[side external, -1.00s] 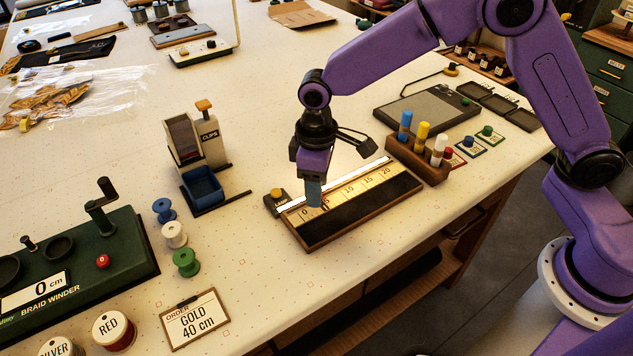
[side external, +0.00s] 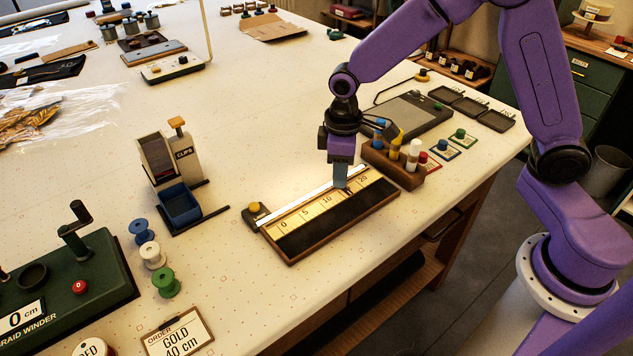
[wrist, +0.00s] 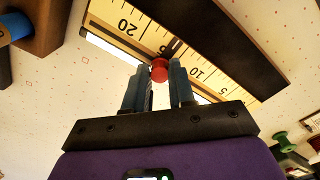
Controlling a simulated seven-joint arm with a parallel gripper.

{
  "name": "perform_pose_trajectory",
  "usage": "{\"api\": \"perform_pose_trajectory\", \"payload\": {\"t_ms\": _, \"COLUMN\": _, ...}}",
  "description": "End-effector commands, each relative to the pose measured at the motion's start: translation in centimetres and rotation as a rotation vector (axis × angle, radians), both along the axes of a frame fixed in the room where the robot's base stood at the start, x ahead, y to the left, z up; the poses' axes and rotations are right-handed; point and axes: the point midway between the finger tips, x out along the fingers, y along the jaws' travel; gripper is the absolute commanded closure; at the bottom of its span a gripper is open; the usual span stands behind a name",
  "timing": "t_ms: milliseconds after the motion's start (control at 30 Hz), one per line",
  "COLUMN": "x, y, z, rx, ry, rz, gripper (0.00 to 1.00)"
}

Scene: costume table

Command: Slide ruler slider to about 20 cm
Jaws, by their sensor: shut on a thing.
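The ruler (side external: 304,215) lies on the table in a dark wooden frame, with marks 0, 5, 10 and 20 readable in the side view. My gripper (side external: 341,187) is low over it and covers the 15 mark. In the wrist view, the slider's red knob (wrist: 159,70) sits between the fingertips of my gripper (wrist: 158,73), which are shut on it. A dark pointer runs from the knob across the ruler (wrist: 127,26), between the 10 and 20 numerals, around 15. The slider is mostly hidden in the side view.
A wooden block (side external: 392,166) with coloured tubes stands just beyond the ruler's 20 end, near my gripper. A grey pad (side external: 410,122) lies behind it. A small box with a yellow button (side external: 254,207) sits at the 0 end.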

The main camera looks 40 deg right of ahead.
Motion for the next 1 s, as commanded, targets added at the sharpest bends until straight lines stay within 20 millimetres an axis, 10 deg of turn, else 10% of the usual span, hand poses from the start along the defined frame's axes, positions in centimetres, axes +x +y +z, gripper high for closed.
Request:
{"api": "perform_pose_trajectory", "payload": {"t_ms": 667, "x": 0.0, "y": -3.5, "z": 0.1, "rx": 0.001, "ry": -0.001, "rz": 0.002, "gripper": 1.00}}
{"api": "perform_pose_trajectory", "payload": {"t_ms": 700, "x": 0.0, "y": -3.5, "z": 0.1, "rx": 0.002, "ry": -0.002, "rz": 0.002, "gripper": 0.63}}
{"api": "perform_pose_trajectory", "payload": {"t_ms": 733, "x": 0.0, "y": -3.5, "z": 0.1, "rx": 0.002, "ry": -0.002, "rz": 0.002, "gripper": 0.53}}
{"api": "perform_pose_trajectory", "payload": {"t_ms": 1000, "x": 0.0, "y": -3.5, "z": 0.0, "rx": 0.001, "ry": -0.001, "rz": 0.001, "gripper": 0.50}}
